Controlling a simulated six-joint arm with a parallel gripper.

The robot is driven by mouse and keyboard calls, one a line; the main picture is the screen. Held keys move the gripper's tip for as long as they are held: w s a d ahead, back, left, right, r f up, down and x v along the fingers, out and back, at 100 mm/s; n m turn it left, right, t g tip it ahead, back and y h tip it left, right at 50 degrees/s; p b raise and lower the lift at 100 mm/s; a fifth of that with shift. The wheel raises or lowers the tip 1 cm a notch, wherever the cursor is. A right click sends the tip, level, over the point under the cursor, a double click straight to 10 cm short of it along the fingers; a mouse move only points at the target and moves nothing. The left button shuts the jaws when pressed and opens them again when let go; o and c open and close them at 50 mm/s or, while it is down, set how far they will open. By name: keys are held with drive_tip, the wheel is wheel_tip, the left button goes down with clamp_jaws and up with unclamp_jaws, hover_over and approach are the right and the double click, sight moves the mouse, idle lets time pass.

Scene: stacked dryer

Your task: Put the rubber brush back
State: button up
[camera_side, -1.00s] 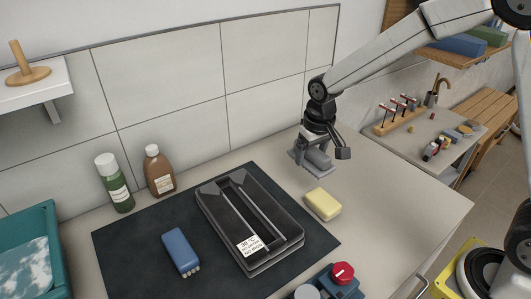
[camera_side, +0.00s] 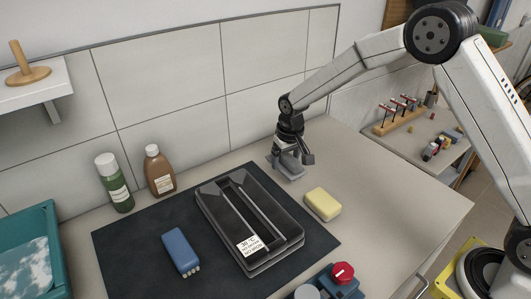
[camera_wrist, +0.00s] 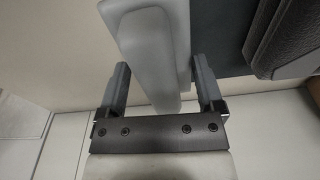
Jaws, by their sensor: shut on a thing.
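My gripper (camera_side: 292,146) is shut on a grey tool with a flat base and a raised grip (camera_side: 287,167), near the back wall behind the dark tray. In the wrist view, the pale grey tool (camera_wrist: 152,45) sits between both fingers of my gripper (camera_wrist: 163,88). I cannot tell whether its base touches the counter. A blue block with pale nubs at one end (camera_side: 180,251) lies on the black mat (camera_side: 130,240). I cannot tell for certain which of these two is the rubber brush.
A dark tray with two rails and a white label (camera_side: 215,207) stands on the mat. A yellow sponge (camera_side: 322,204) lies to its right. Green (camera_side: 115,185) and brown (camera_side: 159,172) bottles stand at the back left.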

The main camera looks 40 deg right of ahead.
sight(284, 167)
drive_tip(key=shift+w+f, duration=0.3)
drive_tip(key=shift+f, duration=1.55)
drive_tip(key=shift+f, duration=0.1)
drive_tip(key=o, duration=0.9)
drive_tip(key=shift+o, duration=0.2)
drive_tip(key=r, duration=0.4)
drive_tip(key=s+r, duration=0.1)
drive_tip(key=r, duration=0.7)
drive_tip(key=shift+s+a+r, duration=0.1)
drive_tip(key=shift+s, duration=0.1)
drive_tip(key=shift+s, duration=0.1)
